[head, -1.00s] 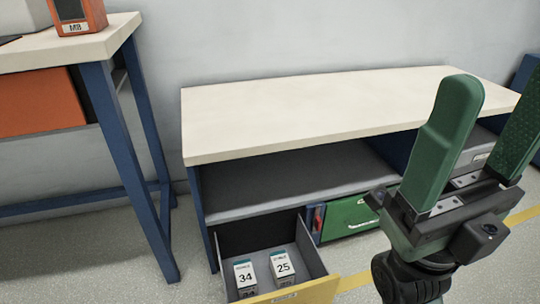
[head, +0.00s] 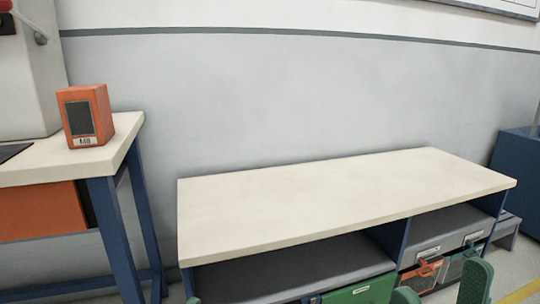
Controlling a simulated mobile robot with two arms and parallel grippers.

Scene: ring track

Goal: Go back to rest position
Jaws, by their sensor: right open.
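My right gripper (head: 440,288) shows at the bottom right of the head view. Only its two green fingertips are in the picture, spread apart with nothing between them. They stand in front of the low workbench (head: 340,195), below its top. A small green tip at the bottom edge, left of centre, looks like part of my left gripper (head: 193,300). The rest of that gripper is out of the picture, so its opening cannot be told.
The low bench top is bare. A green drawer (head: 360,291) and an orange bin (head: 423,275) sit under it. At left a taller table (head: 50,160) carries an orange box-shaped device (head: 88,116). A blue cabinet (head: 515,170) stands at far right.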

